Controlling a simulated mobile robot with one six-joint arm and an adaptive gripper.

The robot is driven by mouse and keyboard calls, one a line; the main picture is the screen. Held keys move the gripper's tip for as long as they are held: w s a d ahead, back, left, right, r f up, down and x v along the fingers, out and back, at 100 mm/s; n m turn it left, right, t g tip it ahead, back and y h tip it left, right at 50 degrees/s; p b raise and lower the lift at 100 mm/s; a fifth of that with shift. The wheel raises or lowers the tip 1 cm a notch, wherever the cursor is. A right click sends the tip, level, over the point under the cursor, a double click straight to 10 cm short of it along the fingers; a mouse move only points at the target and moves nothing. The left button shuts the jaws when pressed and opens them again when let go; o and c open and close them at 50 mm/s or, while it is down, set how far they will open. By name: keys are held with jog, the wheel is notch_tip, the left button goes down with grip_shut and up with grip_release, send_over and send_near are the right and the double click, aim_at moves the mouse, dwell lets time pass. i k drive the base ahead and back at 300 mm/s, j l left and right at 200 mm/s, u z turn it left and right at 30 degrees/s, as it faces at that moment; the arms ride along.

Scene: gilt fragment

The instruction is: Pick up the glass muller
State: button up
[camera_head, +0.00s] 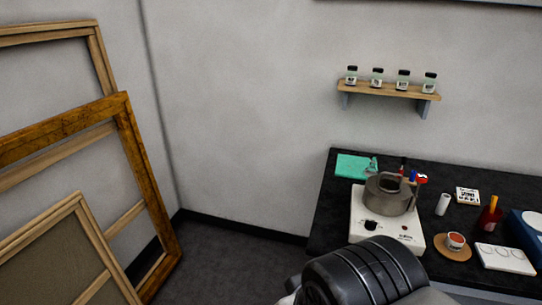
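I cannot clearly make out the glass muller in the head view. A small greyish item (373,166) stands at the right edge of the green mat (353,167), partly hidden behind a grey pot, and is too small to identify. My gripper is not in view. A black, rounded part of my arm shows at the bottom centre, in front of the table.
The dark table (330,212) holds a white hotplate (374,228) with the grey pot (389,195), a white cylinder (443,204), a cup (456,241) and a white tray (505,259). A shelf (390,90) carries several jars. Wooden frames (150,190) lean at left.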

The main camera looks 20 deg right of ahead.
aim_at(371, 171)
jog(key=i+j+u, duration=0.15)
jog(key=i, duration=0.35)
jog(key=i+j+u, duration=0.15)
jog(key=i, duration=0.35)
jog(key=i+j+u, duration=0.15)
jog(key=i, duration=0.35)
jog(key=i+l+z, duration=0.25)
jog(key=z, duration=0.2)
jog(key=i+l+z, duration=0.1)
jog(key=i+z, duration=0.6)
jog(key=z, duration=0.25)
jog(key=i+z, duration=0.3)
jog(key=z, duration=0.15)
jog(key=i+j+z, duration=0.25)
jog(key=z, duration=0.2)
jog(key=i+l+z, duration=0.1)
jog(key=i+z, duration=0.2)
jog(key=z, duration=0.15)
jog(key=i+z, duration=0.3)
jog(key=z, duration=0.15)
jog(key=i+j+z, duration=0.15)
jog(key=i+z, duration=0.25)
jog(key=k, duration=0.05)
